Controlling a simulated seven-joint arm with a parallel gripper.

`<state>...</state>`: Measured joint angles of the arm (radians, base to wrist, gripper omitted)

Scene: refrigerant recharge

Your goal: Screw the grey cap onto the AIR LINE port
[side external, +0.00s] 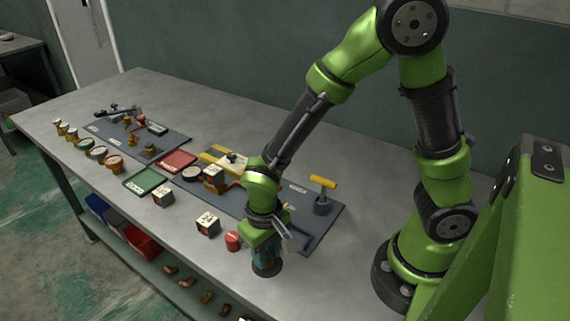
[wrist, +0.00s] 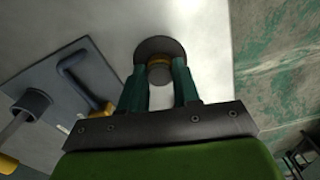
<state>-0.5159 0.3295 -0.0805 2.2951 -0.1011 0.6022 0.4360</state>
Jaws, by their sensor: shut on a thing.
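In the side external view, my gripper (side external: 267,258) points down at the near edge of the bench, right of a small red can. In the wrist view, its two teal fingers (wrist: 160,88) are closed around a small greyish round piece (wrist: 159,76), which looks like the grey cap. A brass ring (wrist: 159,63) and a wider dark grey disc (wrist: 153,46) show just beyond it. The dark round base also shows under my gripper in the side external view (side external: 268,268). I cannot read any AIR LINE label, so I cannot tell which port it is.
A dark mat (side external: 328,217) bears a yellow T-handled tool (side external: 323,183) in a dark holder. Bare bench lies behind the mat.

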